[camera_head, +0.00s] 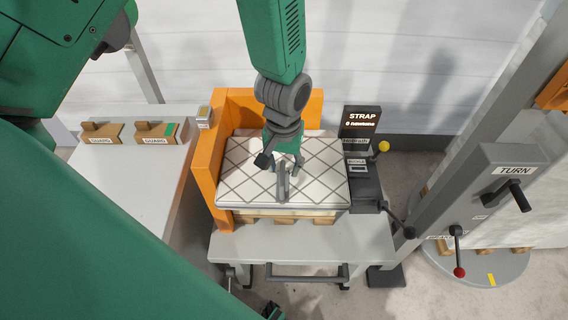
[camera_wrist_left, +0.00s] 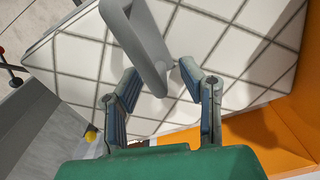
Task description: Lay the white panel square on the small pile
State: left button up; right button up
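The white panel (camera_head: 325,176) is a quilted slab with dark diagonal lines and a grey upright handle (camera_head: 282,185) near its middle. It lies on top of the small pile (camera_head: 318,214), inside the orange corner frame (camera_head: 208,160), and its sides look roughly in line with the frame. My left gripper (camera_head: 281,166) is just over the panel. In the left wrist view its fingers (camera_wrist_left: 158,76) are apart on either side of the handle's end (camera_wrist_left: 152,62), with gaps showing. My right gripper is not recognisable in either view.
A grey table (camera_head: 230,244) carries the frame and pile. A strap unit with a display (camera_head: 361,121) and a yellow-knobbed lever stands at right. Farther right is a grey post with a TURN crank (camera_head: 508,190). Guard blocks (camera_head: 156,132) rest on the left bench.

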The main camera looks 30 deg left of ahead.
pick_arm(q)
jog(key=shift+r, duration=0.15)
notch_tip(320, 180, up, 12)
jog(key=shift+f, duration=0.2)
dwell(0.4)
